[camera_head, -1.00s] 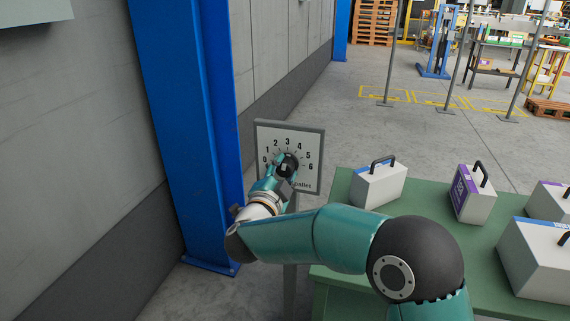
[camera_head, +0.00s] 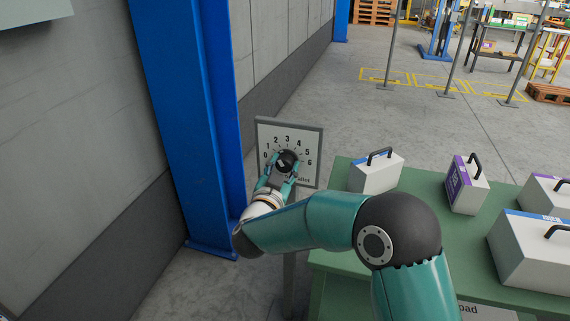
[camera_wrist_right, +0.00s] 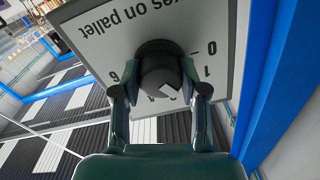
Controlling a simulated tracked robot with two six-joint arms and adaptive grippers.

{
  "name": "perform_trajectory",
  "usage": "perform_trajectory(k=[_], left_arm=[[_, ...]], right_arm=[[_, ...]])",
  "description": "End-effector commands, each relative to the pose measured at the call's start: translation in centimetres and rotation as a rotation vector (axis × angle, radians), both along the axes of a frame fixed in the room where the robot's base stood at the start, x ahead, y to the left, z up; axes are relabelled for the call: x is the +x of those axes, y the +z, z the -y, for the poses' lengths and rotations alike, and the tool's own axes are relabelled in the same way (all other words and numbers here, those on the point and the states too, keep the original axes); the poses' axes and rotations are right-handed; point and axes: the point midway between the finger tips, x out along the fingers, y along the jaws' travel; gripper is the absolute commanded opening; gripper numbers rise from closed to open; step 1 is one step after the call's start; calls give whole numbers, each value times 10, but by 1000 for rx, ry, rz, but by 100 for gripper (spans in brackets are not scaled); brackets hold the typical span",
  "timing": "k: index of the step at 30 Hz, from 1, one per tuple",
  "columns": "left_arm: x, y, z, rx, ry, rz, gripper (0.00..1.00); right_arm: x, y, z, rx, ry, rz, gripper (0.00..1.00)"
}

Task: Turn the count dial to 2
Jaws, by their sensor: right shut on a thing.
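The count dial is a black round knob (camera_head: 288,160) on a white, grey-framed panel (camera_head: 264,135) with numbers 0 to 6 in an arc over it. My right gripper (camera_head: 282,171) reaches it from below in the head view. In the right wrist view the gripper (camera_wrist_right: 160,95) has one finger on each side of the knob (camera_wrist_right: 160,68), shut on it. The panel (camera_wrist_right: 100,38) appears upside down there, with 0, 1 and 6 readable. A white mark shows on the knob, but I cannot tell which number it points to. My left gripper is out of view.
A blue column (camera_head: 190,120) stands close to the left of the panel, in front of a grey wall (camera_head: 75,130). A green table (camera_head: 410,225) at the right bears several handled cases, such as a white one (camera_head: 374,177) and a purple-sided one (camera_head: 466,187). Open floor lies behind.

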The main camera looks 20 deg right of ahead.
Motion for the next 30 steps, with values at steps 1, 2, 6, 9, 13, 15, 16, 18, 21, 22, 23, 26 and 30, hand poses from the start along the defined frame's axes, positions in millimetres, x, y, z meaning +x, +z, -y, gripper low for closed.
perform_trajectory(k=[1, 2, 6, 9, 13, 15, 16, 18, 21, 22, 23, 26, 30], left_arm=[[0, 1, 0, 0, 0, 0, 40], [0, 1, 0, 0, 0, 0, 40], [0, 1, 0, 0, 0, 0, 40], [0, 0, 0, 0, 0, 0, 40], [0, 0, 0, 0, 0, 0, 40], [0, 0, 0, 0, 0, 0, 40], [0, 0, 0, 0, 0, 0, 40], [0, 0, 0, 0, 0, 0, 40], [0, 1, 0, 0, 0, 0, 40], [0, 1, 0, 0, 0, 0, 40], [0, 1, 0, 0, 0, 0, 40], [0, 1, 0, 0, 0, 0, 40], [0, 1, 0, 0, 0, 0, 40]], right_arm=[[0, -3, 2, -3, -4, -9, 8], [0, -3, 2, -6, -4, -11, 8], [0, -4, 2, -9, -4, -14, 8], [0, -4, 2, -9, -4, -14, 8], [0, -4, 2, -8, -4, -15, 8], [0, -4, 2, -7, -4, -15, 53], [0, -4, 2, -7, -4, -15, 58], [0, -4, 2, -8, -4, -14, 68], [0, -3, 1, -8, -3, -11, 68], [0, -2, 1, -8, -2, -11, 68], [0, -2, 1, -7, -2, -10, 68], [0, -2, 1, -8, -2, -9, 68], [-4, -2, -2, -8, -1, -9, 68]])
